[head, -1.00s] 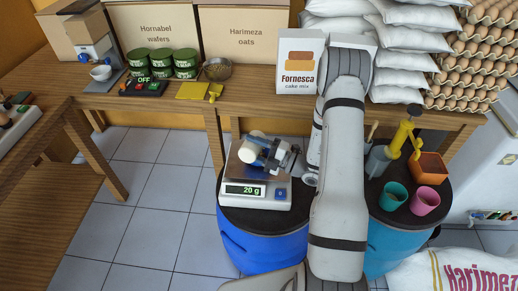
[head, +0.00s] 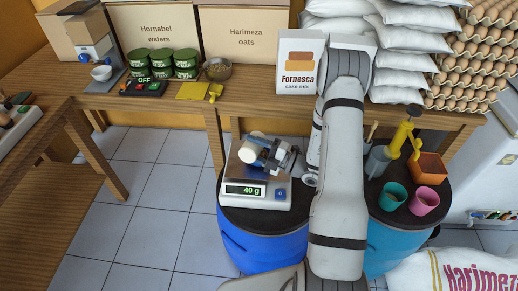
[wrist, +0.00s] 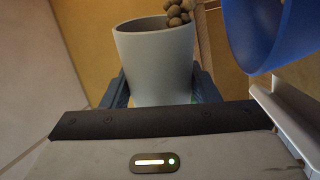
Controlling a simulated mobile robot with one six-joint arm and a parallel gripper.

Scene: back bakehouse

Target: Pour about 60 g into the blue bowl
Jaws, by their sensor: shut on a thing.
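My gripper (wrist: 160,90) is shut on a pale grey cup (wrist: 155,62), with one finger on each side of it. Several round brown pieces (wrist: 178,14) show at the cup's mouth. The blue bowl (wrist: 262,35) is at the upper right of the wrist view, beside the cup's mouth and partly out of frame. In the head view my gripper (head: 272,153) holds the pale cup (head: 248,152) tipped over the scale (head: 243,202). The scale's display (head: 245,190) reads 40 g.
The scale stands on a blue drum (head: 262,240). A second drum (head: 385,245) at the right bears a teal cup (head: 393,195), a pink cup (head: 424,201) and an orange container (head: 430,167). A cake mix box (head: 299,62) stands on the bench behind.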

